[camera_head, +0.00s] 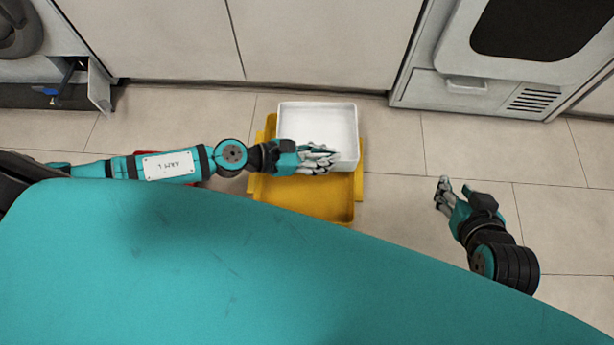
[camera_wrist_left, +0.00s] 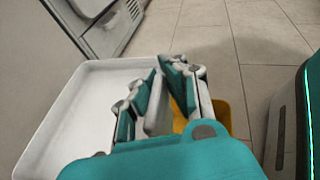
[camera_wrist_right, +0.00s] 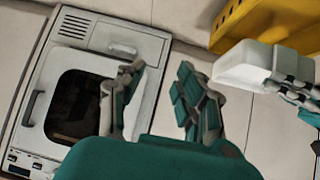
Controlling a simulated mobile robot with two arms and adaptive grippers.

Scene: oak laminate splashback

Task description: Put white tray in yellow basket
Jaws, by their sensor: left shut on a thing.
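The white tray (camera_head: 315,122) is a shallow open rectangular tray, empty inside. It overlaps the back part of the yellow basket (camera_head: 308,198), which stands on the floor with its front part uncovered. My left gripper (camera_head: 328,158) is shut on the tray's near wall; the left wrist view shows the tray (camera_wrist_left: 82,112) on the left of the fingers (camera_wrist_left: 170,75). The right wrist view shows the tray's outer side (camera_wrist_right: 248,62) beside the basket (camera_wrist_right: 272,22). Whether they touch is unclear. My right gripper (camera_head: 442,192) is open and empty, to the right of the basket.
Pale cabinet fronts (camera_head: 320,45) stand behind the basket. A white appliance with a dark window (camera_head: 540,30) stands at the back right. An open drawer-like part (camera_head: 97,85) juts out at the far left. Tiled floor (camera_head: 400,205) is clear right of the basket.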

